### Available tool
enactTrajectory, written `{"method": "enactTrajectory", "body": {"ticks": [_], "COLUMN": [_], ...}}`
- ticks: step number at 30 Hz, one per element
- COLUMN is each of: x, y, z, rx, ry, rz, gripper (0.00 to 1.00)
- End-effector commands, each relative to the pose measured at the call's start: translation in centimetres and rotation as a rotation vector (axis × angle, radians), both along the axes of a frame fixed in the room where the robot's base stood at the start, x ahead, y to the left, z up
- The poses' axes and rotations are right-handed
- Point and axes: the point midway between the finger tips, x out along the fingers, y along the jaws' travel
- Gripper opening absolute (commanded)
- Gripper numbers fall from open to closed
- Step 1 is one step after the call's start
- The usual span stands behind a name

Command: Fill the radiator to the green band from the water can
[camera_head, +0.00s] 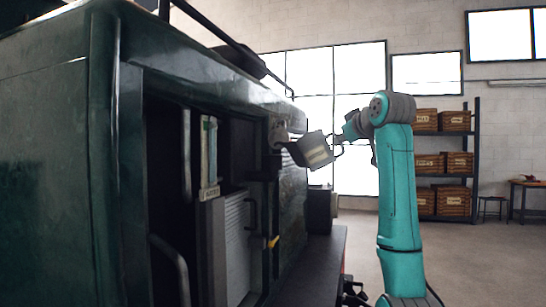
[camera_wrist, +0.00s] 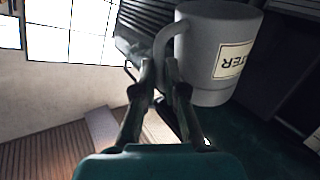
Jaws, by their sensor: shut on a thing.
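The water can (camera_head: 313,150) is a grey can with a pale label, held tilted beside the dark green tram in the head view. In the wrist view the can (camera_wrist: 208,55) shows its side handle and part of a label reading "TER" upside down. My gripper (camera_head: 338,143) is shut on the handle; its fingers show in the wrist view (camera_wrist: 159,72). A small pale fitting (camera_head: 278,132) on the tram is just left of the can; I cannot tell if they touch. An upright narrow gauge (camera_head: 208,152) is in the tram opening. Its level and any green band are too small to read. No water stream is visible.
The tram's side (camera_head: 50,170) fills the left, with handrails (camera_head: 187,155) at its opening. A dark ledge (camera_head: 312,270) runs low along it. A shelf with baskets (camera_head: 430,165) and a table (camera_head: 528,184) stand at the back right. The floor between is clear.

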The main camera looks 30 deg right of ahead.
Motion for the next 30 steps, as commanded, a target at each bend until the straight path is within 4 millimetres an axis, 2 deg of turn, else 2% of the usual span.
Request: {"method": "enactTrajectory", "body": {"ticks": [18,23,30], "x": [0.7,0.8,0.8], "y": [0.6,0.7,0.8], "z": [-6.5,-7.3,-7.4], "rx": [0.250,0.290,0.297], "ry": [-0.315,-0.368,-0.378], "rz": [-0.002,-0.002,-0.003], "gripper": [0.00,0.00,0.00]}}
